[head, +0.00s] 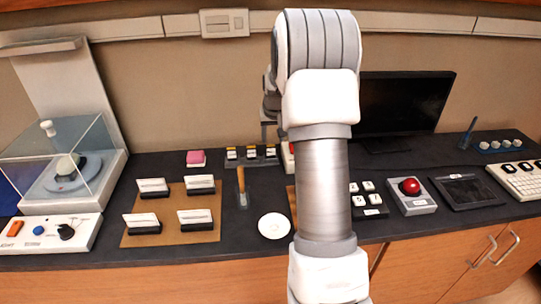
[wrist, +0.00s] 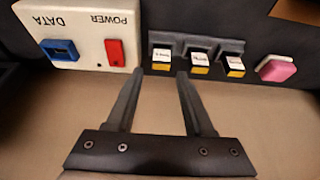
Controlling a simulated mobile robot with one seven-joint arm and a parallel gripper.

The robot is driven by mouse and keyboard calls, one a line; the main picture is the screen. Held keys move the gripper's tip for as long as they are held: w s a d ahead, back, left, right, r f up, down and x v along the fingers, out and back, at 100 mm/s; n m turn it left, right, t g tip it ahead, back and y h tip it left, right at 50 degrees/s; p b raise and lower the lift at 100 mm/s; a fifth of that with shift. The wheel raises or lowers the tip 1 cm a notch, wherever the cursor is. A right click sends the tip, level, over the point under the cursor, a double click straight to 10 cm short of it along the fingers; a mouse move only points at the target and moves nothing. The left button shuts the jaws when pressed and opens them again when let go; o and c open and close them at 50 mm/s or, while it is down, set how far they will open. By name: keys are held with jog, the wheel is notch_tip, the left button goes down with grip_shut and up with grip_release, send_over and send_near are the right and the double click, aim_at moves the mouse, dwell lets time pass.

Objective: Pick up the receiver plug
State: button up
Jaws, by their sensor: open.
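Three small plugs with white labels and yellow ends sit side by side in a dark rack (wrist: 205,42) in the wrist view: a left plug (wrist: 162,58), a middle plug (wrist: 199,62) and a right plug (wrist: 235,64). The labels are too small to read, so I cannot tell which is the receiver plug. The rack also shows in the head view (head: 251,162), left of my arm. My gripper (wrist: 158,74) is open and empty, its fingertips apart on either side of the left plug in the picture. Contact cannot be told. My arm hides the fingers in the head view.
A white box marked DATA and POWER (wrist: 88,20), with blue and red sockets, stands beside the rack. A pink block (wrist: 276,68) is at its other side. In the head view, a wooden-handled tool (head: 241,180) and white disc (head: 273,226) lie in front; a monitor (head: 405,102) stands right.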

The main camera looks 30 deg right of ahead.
aim_at(271, 146)
jog(key=x, duration=0.5)
jog(key=b+x, duration=0.1)
jog(key=x, duration=0.2)
jog(key=shift+w+r, duration=0.15)
jog(key=shift+w, duration=0.1)
jog(key=shift+a, duration=0.1)
grip_shut()
